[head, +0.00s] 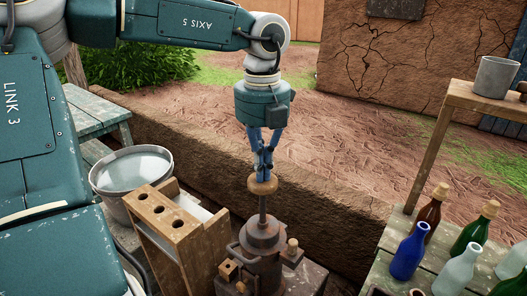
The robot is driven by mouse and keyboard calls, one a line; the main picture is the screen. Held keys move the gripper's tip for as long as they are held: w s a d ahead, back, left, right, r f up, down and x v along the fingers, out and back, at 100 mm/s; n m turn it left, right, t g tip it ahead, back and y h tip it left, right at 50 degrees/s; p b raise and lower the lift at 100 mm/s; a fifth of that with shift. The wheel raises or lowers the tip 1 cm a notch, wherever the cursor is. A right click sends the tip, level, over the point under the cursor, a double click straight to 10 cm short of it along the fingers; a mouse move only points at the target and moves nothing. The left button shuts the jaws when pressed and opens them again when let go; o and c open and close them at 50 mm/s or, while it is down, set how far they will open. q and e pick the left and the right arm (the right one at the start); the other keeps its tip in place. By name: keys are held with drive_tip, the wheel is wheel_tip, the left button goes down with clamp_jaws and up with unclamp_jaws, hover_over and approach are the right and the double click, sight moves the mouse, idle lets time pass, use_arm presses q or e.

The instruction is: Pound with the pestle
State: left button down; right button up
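The pestle shows as a dark metal rod (263,207) with a round wooden knob (262,184) on top. It stands upright, its lower end hidden inside a rusty brown metal mortar body (262,238). My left gripper (263,176) points straight down from above, with its blue fingers close together at the knob. The fingers appear closed on the top of the knob, though the exact contact is small in the view. My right gripper is not in view.
A wooden rack with round holes (168,212) and a metal bucket of pale liquid (132,172) stand left of the mortar. Several bottles, one blue (409,252), stand on a table at the right. A grey cup (495,77) sits on a wooden shelf. A low mud wall (330,215) runs behind.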

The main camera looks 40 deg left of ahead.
use_arm(q)
wheel_tip(320, 180, down, 8)
drive_tip(key=b, duration=0.6)
drive_tip(key=shift+r, duration=0.2)
wheel_tip(320, 180, up, 20)
drive_tip(key=p, duration=1.4)
drive_tip(key=shift+f+p, duration=0.25)
drive_tip(key=shift+p, duration=0.05)
drive_tip(key=shift+f, duration=0.15)
wheel_tip(320, 180, down, 19)
drive_tip(key=b, duration=1.6)
drive_tip(key=shift+s+f, duration=0.1)
drive_tip(key=shift+f, duration=0.15)
drive_tip(key=shift+r, duration=0.25)
wheel_tip(320, 180, up, 19)
drive_tip(key=p, duration=1.5)
drive_tip(key=shift+r, duration=0.2)
